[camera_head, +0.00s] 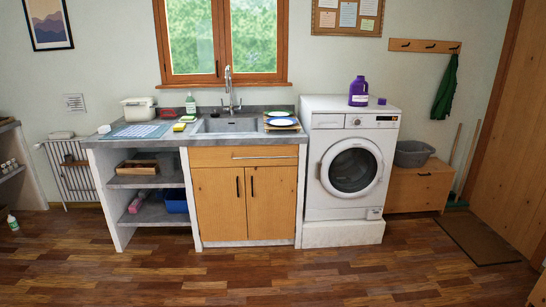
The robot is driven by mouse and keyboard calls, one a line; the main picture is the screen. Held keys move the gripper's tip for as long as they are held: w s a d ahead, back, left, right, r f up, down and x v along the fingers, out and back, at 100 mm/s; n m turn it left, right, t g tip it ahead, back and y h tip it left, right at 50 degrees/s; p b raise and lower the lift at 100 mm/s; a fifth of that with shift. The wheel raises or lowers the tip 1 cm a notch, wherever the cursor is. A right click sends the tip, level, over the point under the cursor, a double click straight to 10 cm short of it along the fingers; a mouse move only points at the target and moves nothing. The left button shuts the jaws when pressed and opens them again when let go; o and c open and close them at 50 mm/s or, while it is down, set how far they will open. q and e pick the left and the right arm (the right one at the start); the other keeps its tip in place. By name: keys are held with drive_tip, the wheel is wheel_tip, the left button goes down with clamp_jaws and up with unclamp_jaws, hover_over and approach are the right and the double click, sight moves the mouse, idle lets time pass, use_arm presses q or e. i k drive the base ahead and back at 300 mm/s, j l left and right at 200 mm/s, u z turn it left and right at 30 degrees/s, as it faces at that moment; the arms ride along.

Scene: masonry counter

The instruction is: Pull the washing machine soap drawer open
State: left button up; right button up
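The white washing machine (318,196) stands on a low white plinth to the right of the sink counter. Its round door (352,171) is shut. The soap drawer (328,121) is at the upper left of the machine's front panel and looks flush with the panel. A purple detergent bottle (358,91) stands on top of the machine, with a small purple cap (382,101) beside it. Neither of my grippers shows in the head view.
The sink counter (245,152) with wooden cupboard doors stands directly left of the machine. A wooden cabinet (417,187) with a grey basin (413,153) stands to its right. The plinth (342,233) juts out at floor level. The wooden floor (300,275) in front is clear.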

sight(318, 121)
drive_tip(key=i+z, duration=0.25)
drive_tip(key=i, duration=0.3)
drive_tip(key=i+z, duration=0.25)
drive_tip(key=i, duration=0.3)
drive_tip(key=i+j+z, duration=0.25)
drive_tip(key=i, duration=0.3)
drive_tip(key=i+j+z, duration=0.25)
drive_tip(key=i, duration=0.25)
drive_tip(key=i+l, duration=0.05)
drive_tip(key=l, duration=0.05)
